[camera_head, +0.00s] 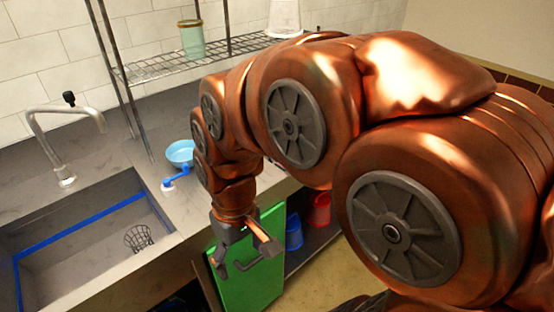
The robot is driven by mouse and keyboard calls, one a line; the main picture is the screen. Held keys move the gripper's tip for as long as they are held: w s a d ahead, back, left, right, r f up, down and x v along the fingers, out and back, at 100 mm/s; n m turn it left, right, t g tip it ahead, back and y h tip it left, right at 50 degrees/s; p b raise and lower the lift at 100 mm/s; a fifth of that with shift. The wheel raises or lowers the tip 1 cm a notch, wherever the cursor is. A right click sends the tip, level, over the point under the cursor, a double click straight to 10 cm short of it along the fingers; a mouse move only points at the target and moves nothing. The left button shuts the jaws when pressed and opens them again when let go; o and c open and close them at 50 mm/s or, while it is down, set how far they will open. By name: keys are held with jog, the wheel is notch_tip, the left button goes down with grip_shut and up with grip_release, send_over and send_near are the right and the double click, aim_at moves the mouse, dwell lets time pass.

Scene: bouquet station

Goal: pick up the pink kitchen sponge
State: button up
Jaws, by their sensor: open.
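I see no pink kitchen sponge in the head view. My copper-coloured arm fills the right and middle and hides part of the counter and shelf behind it. My gripper (243,272) points down in front of the counter's front edge, before a green panel. Its fingers are apart and nothing shows between them.
A sink (90,235) with a blue stripe and a dark wire basket (138,238) is at left, under a faucet (62,140). A light blue bowl (180,152) stands on the counter. A wire shelf (200,62) holds a green container (192,42). Blue (294,232) and red (319,211) buckets stand below.

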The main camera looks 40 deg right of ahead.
jog(key=shift+o, duration=1.4)
jog(key=w+d+t, duration=0.1)
jog(key=w+d, duration=0.5)
jog(key=w, duration=0.4)
jog(key=shift+r+t+y, duration=0.25)
jog(key=shift+t+y, duration=0.05)
jog(key=w+d+f+t+h, duration=0.1)
jog(key=w+d, duration=0.3)
jog(key=d, duration=0.6)
jog(key=w+d+f+t, duration=0.1)
jog(key=w+d+t, duration=0.15)
jog(key=d, duration=0.75)
jog(key=w+d+f+t+h, duration=0.1)
jog(key=w+d, duration=0.3)
jog(key=d, duration=0.6)
jog(key=shift+m+g+y, duration=0.3)
jog(key=shift+g, duration=0.05)
jog(key=shift+p+x, duration=1.1)
jog(key=shift+x, duration=2.5)
jog(key=shift+w, duration=0.1)
jog(key=c, duration=0.8)
